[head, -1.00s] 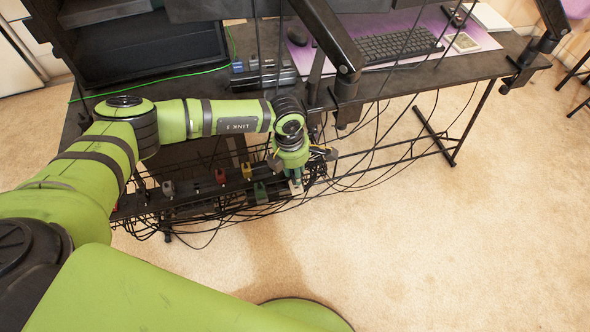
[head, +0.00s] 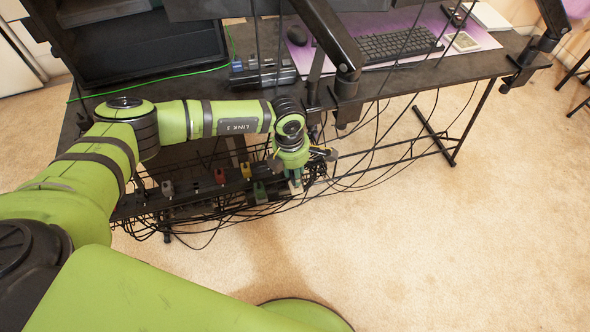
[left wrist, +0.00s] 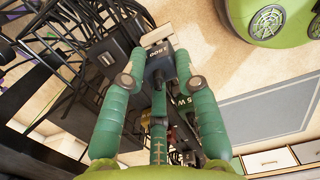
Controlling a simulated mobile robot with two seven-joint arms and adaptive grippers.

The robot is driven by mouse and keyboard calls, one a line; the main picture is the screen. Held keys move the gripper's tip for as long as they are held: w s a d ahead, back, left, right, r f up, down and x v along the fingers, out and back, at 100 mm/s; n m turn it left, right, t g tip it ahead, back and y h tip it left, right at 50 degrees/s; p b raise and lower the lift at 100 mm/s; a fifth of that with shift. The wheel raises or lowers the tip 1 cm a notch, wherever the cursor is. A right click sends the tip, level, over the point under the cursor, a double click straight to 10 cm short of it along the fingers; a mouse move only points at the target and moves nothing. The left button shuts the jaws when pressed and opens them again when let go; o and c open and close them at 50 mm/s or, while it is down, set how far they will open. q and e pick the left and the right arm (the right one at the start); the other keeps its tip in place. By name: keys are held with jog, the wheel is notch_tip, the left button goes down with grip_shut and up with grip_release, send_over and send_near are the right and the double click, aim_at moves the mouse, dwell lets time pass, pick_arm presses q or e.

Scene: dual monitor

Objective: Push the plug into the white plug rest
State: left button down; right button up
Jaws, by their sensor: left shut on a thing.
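My left gripper (head: 294,172) points down at the cable tray under the desk's front edge. In the left wrist view its green fingers (left wrist: 159,66) are shut on a dark plug (left wrist: 160,60) with pale lettering. The white plug rest (left wrist: 156,36) shows just beyond the plug's far end and partly behind it. I cannot tell whether the plug touches the rest or sits in it. In the head view a small pale block, likely the rest (head: 297,189), shows right below the fingertips; the plug is mostly hidden there. My right gripper is not in view.
Several other plugs, among them a red one (head: 220,177) and a yellow one (head: 246,170), stand along the black tray (head: 135,206) to the left. Loose black cables (head: 352,172) hang around the tray. A black monitor arm (head: 335,45) rises close by. The carpet in front is clear.

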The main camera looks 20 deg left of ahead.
aim_at(291, 174)
pick_arm(q)
jog(key=shift+f+b, duration=0.9)
jog(key=shift+f, duration=0.2)
jog(key=c, duration=0.9)
grip_release()
jog(key=shift+o, duration=0.2)
jog(key=shift+r, duration=0.1)
notch_tip(291, 174, up, 12)
jog(key=shift+s+a, duration=0.2)
jog(key=shift+a, duration=0.25)
